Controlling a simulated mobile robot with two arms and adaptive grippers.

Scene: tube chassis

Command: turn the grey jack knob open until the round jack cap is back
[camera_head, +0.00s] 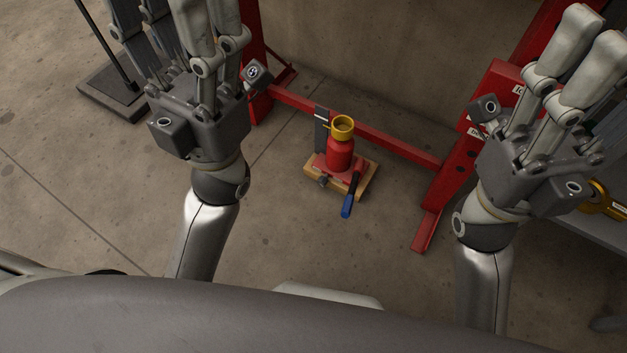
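A small grey jack knob (323,181) sits low at the jack's front left. My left gripper (168,22) is up and left of the jack, fingers long and straight, tips partly cut off by the top edge. My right gripper (597,75) is at the right, fingers extended. Both look open and empty, apart from the jack.
A lever with a blue grip (348,205) sticks out at the jack's front right. The jack stands on a wooden board (369,184). A red steel frame (395,140) runs behind it. A yellow item (602,197) lies at the right edge. The floor before the jack is clear.

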